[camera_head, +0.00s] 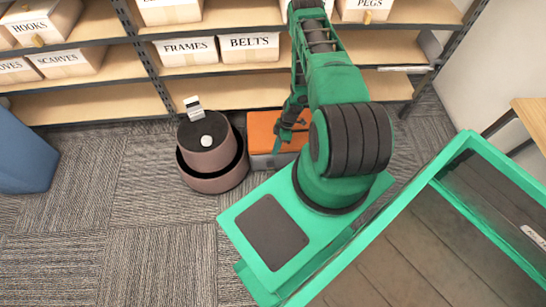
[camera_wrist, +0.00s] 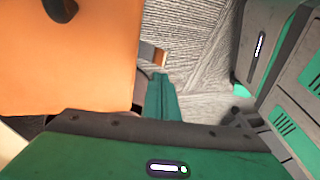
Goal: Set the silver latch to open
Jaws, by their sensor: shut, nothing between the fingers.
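An orange-topped box with a grey lower body (camera_head: 262,128) stands on the carpet in front of the shelves. Its orange face fills the left of the wrist view (camera_wrist: 75,75), with a dark knob (camera_wrist: 60,8) at the top. In the head view my gripper (camera_head: 284,137) is over the box's front.
Shelves (camera_head: 100,103) with labelled boxes run along the back. A blue object (camera_head: 22,155) is at far left and a wooden table (camera_head: 530,115) at right. Carpet (camera_head: 130,230) is clear at front left.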

